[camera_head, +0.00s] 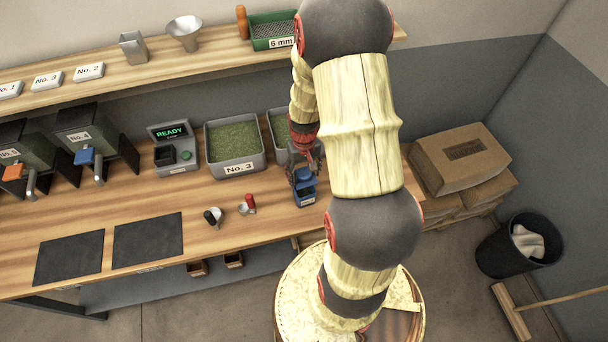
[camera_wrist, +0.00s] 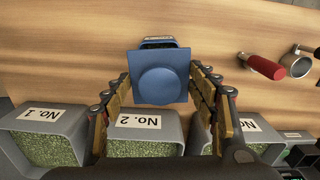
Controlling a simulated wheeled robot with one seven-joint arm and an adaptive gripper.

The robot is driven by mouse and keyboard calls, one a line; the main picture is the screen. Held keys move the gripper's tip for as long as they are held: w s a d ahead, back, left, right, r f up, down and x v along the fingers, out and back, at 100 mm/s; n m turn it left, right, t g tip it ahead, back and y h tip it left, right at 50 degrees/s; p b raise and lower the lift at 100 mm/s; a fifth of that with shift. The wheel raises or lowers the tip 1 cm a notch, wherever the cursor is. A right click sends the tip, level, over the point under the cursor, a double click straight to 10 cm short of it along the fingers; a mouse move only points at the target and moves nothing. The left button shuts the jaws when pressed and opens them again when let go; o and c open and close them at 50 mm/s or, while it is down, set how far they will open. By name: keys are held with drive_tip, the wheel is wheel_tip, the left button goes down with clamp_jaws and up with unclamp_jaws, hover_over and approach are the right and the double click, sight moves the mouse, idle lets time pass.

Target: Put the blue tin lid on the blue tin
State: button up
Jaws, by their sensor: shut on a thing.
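My gripper (camera_head: 303,162) is shut on the blue tin lid (camera_wrist: 160,72), a square blue plate with a round raised middle. The lid sits between both fingers in the wrist view. In the head view the lid (camera_head: 303,174) is just below the fingers. The blue tin (camera_head: 306,197) stands upright on the wooden counter, open, with dark green contents showing. In the wrist view the lid hides most of the tin; only its far rim (camera_wrist: 158,42) shows. The lid overlaps the tin in both views and looks a little above it; I cannot tell whether they touch.
Grey bins of green beans, including bin No. 3 (camera_head: 235,148) and bin No. 2 (camera_wrist: 145,135), stand along the counter's back. A red-handled scoop (camera_head: 248,205) and a black-handled one (camera_head: 212,216) lie left of the tin. Two dark mats (camera_head: 148,240) lie farther left.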

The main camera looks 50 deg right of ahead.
drive_tip(key=shift+f, duration=0.1)
drive_tip(key=shift+f+b, duration=2.1)
drive_tip(key=shift+f, duration=0.7)
drive_tip(key=shift+f+b, duration=0.3)
drive_tip(key=shift+f, duration=0.2)
idle(0.3)
drive_tip(key=o, duration=1.2)
drive_tip(key=shift+r, duration=0.1)
wheel_tip(320, 180, up, 12)
drive_tip(key=shift+f, duration=0.1)
